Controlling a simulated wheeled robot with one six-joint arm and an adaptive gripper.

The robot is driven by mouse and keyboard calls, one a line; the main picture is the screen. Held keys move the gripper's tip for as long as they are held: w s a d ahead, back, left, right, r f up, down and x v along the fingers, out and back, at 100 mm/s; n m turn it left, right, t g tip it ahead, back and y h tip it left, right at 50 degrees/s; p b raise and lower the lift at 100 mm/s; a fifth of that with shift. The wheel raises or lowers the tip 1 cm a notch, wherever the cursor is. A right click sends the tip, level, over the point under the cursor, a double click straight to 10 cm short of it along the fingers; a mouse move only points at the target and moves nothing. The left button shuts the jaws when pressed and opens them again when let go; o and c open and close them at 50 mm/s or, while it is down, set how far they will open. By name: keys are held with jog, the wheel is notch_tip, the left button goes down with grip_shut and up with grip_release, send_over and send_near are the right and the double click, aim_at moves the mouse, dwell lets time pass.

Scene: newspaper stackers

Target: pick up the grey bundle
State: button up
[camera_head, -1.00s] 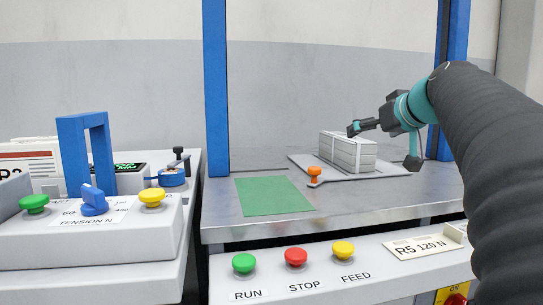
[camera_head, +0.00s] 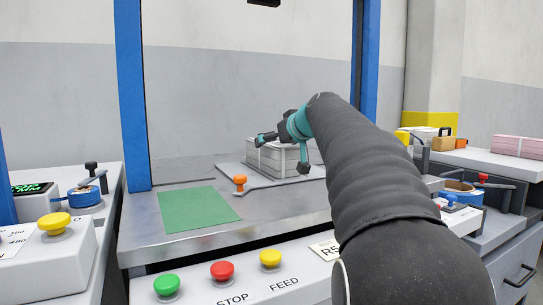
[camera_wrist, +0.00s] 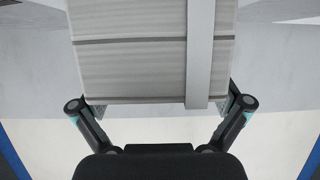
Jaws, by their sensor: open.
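The grey bundle (camera_head: 270,158) is a strapped stack of grey-white papers on a grey plate (camera_head: 236,174) on the metal table. In the wrist view the bundle (camera_wrist: 130,60) fills the upper middle, with a pale strap running up and down it and a thin dark line across. My gripper (camera_head: 283,155) is at the bundle in the head view and hides part of it. In the wrist view my gripper (camera_wrist: 160,108) is open, its two fingers spread to either side of the bundle's near end. I cannot tell whether the fingers touch it.
A green mat (camera_head: 198,208) lies at the left of the table. Blue posts (camera_head: 131,90) flank the table. A front panel carries green, red (camera_head: 222,270) and yellow buttons. Pink papers (camera_head: 518,145) lie at the far right.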

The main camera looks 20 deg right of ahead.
jog(key=shift+x, duration=1.45)
jog(key=shift+r, duration=0.1)
jog(key=c, duration=1.6)
jog(key=shift+r, duration=0.15)
jog(key=c, duration=0.3)
